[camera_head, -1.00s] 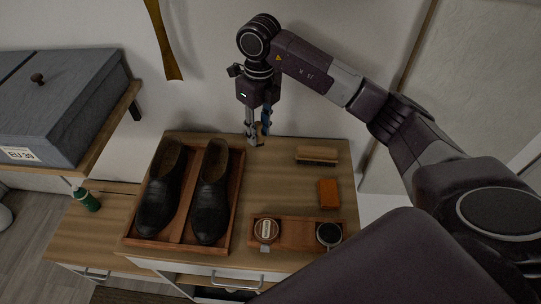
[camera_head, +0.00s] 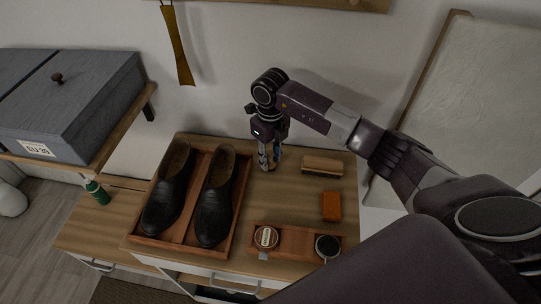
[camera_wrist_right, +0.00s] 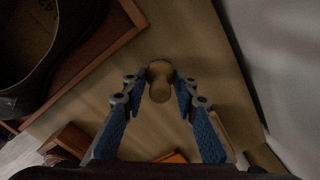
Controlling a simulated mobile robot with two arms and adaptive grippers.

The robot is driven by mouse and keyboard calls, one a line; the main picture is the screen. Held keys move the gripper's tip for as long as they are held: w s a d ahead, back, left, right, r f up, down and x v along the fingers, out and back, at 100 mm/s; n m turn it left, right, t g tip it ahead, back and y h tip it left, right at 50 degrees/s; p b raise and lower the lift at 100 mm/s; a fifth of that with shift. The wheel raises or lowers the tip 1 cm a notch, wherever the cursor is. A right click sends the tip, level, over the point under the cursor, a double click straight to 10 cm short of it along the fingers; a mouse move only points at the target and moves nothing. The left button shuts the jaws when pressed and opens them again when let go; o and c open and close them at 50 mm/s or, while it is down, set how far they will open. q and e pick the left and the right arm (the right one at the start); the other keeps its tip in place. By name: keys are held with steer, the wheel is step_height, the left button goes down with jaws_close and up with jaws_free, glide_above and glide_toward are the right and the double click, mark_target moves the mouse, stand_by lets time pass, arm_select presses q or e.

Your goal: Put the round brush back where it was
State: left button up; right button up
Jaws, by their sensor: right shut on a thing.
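The round brush (camera_wrist_right: 159,92) shows in the wrist view as a small tan wooden piece between my fingertips. In the head view it is too small and covered to make out clearly. My right gripper (camera_head: 268,166) points down at the back of the wooden cabinet top (camera_head: 280,205), just right of the shoe tray. In the wrist view its blue-padded fingers (camera_wrist_right: 160,84) are shut on the brush. I cannot tell whether the brush touches the top. My left gripper is not in view.
Black shoes (camera_head: 214,205) stand in a wooden tray (camera_head: 185,236) at left. A rectangular brush (camera_head: 323,165) and an orange-brown block (camera_head: 331,206) lie at right. In front, a small tray (camera_head: 297,243) holds a labelled tin (camera_head: 265,237) and a dark tin (camera_head: 327,246). The middle is clear.

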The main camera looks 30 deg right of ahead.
mark_target(270, 153)
steer(key=shift+f, duration=0.1)
steer(key=o, duration=1.2)
steer(key=shift+r, duration=0.2)
steer(key=shift+w+r+b, duration=0.1)
steer(key=shift+r+b, duration=0.15)
steer(key=shift+b, duration=0.05)
step_height(270, 153, up, 11)
steer(key=b, duration=0.3)
steer(key=shift+f, duration=0.15)
steer(key=shift+r, duration=0.35)
